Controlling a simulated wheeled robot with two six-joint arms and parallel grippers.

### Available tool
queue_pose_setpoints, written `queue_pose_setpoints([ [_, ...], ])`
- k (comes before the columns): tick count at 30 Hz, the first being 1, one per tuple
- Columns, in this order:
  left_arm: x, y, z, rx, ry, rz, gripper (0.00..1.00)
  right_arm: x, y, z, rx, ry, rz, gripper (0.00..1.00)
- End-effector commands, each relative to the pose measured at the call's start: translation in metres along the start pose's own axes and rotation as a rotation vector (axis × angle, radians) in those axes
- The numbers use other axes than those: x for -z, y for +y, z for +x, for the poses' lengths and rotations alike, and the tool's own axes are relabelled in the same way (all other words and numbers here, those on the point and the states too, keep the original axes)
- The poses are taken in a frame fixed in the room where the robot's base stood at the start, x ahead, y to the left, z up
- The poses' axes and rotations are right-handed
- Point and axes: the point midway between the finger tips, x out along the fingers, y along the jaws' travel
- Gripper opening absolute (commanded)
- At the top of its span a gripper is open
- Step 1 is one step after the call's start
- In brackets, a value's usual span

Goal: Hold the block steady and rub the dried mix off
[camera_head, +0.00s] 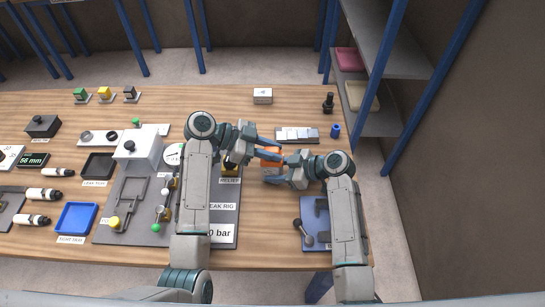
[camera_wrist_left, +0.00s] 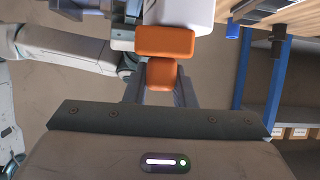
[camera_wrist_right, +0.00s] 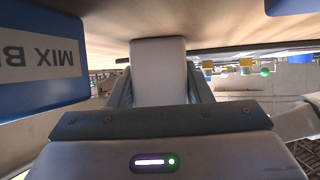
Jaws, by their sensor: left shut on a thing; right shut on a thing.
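My left gripper (camera_head: 268,154) is over the middle right of the table, shut on an orange piece (camera_wrist_left: 161,74). Just beyond it in the left wrist view is a wider orange slab (camera_wrist_left: 165,41) against a pale block (camera_wrist_left: 182,11); whether the orange parts are joined I cannot tell. My right gripper (camera_head: 283,172) is close beside the left one. It is shut on a pale grey block (camera_wrist_right: 158,72), seen in the right wrist view. Orange (camera_head: 271,166) shows between both grippers in the head view. No dried mix can be made out.
A blue tray (camera_head: 318,212) with a dark knobbed tool lies at the front right; a blue panel labelled "MIX B" (camera_wrist_right: 40,72) is close in the right wrist view.

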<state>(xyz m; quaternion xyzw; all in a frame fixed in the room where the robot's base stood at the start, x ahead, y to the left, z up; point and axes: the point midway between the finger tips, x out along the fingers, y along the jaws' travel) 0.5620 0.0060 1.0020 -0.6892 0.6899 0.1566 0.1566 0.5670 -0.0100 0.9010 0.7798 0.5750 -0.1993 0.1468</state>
Motion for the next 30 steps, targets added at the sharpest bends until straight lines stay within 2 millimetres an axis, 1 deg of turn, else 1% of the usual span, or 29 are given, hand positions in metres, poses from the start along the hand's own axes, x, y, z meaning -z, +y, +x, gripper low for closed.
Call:
queue_pose_setpoints([
  [3,0.0004,0.008,0.0001,0.001,0.001,0.001,0.0,0.0001,0.0,0.0,0.0,0.0,0.0,0.23],
  [8,0.0009,0.0126,-0.0002,0.001,0.001,0.001,0.0,0.0001,0.0,0.0,0.0,0.0,0.0,0.23],
  [26,-0.0031,0.0128,0.0015,0.0,-0.001,-0.001,0.0,0.0004,-0.0001,0.0,0.0,0.001,0.0,0.23],
  [30,-0.0037,0.0091,0.0016,0.0,-0.002,-0.003,0.0,0.0006,-0.0002,0.0,0.001,0.001,0.0,0.23],
])
